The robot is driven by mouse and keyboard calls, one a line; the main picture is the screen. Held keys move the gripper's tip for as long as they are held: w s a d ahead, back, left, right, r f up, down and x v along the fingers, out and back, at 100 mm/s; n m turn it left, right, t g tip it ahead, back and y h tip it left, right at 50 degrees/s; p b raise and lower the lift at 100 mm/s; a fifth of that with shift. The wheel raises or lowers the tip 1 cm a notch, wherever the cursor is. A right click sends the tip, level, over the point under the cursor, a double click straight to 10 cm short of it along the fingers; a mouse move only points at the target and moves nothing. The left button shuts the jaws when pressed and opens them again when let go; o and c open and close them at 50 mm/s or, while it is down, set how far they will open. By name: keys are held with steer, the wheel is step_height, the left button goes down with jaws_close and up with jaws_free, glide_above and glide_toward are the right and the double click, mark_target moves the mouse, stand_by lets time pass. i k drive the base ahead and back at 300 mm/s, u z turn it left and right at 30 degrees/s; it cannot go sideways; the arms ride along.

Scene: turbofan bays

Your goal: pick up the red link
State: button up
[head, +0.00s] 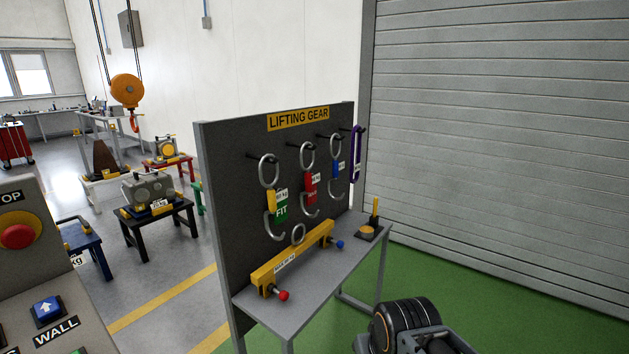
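The red link (310,187) hangs from a peg on the dark lifting gear board, second from the left. It has a steel ring at the top, a red middle with a small white label, and a steel hook at the bottom. It hangs upright above the grey shelf. My gripper is not in view; only a black and grey rounded part of my arm shows at the bottom right, apart from the board.
A yellow link (271,201) with a green FIT tag (281,208), a blue link (336,168) and a purple link (356,155) hang beside it. A yellow beam (292,258) lies on the grey shelf (315,285) below. A control panel (45,270) stands at left.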

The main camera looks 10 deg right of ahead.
mark_target(309, 180)
steer(key=u, duration=0.15)
steer(key=k, duration=0.35)
steer(key=z, duration=1.15)
steer(key=i, duration=1.05)
steer(key=z, duration=0.5)
